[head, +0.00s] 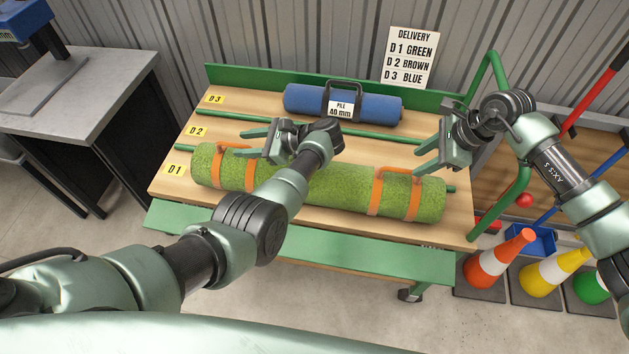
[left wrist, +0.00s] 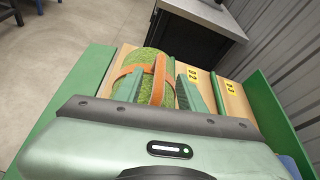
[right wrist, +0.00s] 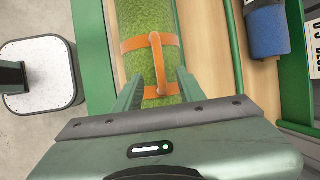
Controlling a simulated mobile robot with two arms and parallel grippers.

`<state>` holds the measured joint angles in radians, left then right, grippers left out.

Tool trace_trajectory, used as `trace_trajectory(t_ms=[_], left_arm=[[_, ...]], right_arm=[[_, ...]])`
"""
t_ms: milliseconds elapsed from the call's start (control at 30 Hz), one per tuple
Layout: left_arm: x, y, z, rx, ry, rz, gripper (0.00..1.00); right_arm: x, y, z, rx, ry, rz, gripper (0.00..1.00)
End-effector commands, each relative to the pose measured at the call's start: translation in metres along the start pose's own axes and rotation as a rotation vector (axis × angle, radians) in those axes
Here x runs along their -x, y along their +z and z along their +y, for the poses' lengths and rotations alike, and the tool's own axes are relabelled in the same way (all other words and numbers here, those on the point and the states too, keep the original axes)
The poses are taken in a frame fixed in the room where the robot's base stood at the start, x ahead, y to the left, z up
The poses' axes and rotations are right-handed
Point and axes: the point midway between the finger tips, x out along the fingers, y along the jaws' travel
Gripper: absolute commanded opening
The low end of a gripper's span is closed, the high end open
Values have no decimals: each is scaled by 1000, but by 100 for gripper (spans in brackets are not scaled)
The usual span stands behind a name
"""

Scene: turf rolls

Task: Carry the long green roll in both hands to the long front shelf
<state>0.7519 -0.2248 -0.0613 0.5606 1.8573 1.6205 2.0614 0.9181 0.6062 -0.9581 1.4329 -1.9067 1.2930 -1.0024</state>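The long green roll (head: 335,188) lies lengthwise on the wooden top of a green-framed bench, beside the D1 label. It has orange straps with a handle near each end. My left gripper (head: 245,144) is open above the roll's left part; in the left wrist view the left orange handle (left wrist: 159,72) shows between its spread fingers (left wrist: 160,90). My right gripper (head: 424,152) is open above the right end; in the right wrist view the right handle (right wrist: 158,62) lies ahead, between its fingers (right wrist: 158,88). Neither gripper visibly holds a handle.
A blue roll (head: 300,98) with a dark handle lies at the back by D3. Green rods (head: 235,117) divide the top. A green ledge (head: 330,250) runs along the bench's front. Traffic cones (head: 500,255) stand at the right, a grey table (head: 90,90) at the left.

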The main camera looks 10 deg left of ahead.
Motion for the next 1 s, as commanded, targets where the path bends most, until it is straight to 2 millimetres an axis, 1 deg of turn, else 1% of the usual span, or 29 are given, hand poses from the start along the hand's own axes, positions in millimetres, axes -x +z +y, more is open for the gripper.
trace_trajectory(t_ms=[167, 400, 500, 667, 933, 967, 1000], left_arm=[[-20, 1, 0, -2, 0, -4, 40], [-57, 1, 0, -2, 1, -4, 40], [-68, 0, 0, -1, -1, -3, 40], [-76, 0, 0, -2, 0, -2, 40], [-77, 0, 0, -1, -1, -1, 40], [-77, 0, 0, -1, -1, -1, 34], [-77, 0, 0, -1, -1, -1, 23]], right_arm=[[-21, 1, 2, -1, 4, -2, 40], [-57, 1, 1, -2, 3, -3, 40], [-68, 1, 1, -2, 2, -2, 40], [-76, 1, 0, -1, 1, -2, 40], [-77, 0, 0, -1, 1, -2, 40], [-77, 0, 0, -1, 1, -2, 34], [-77, 0, 0, -1, 1, -2, 23]])
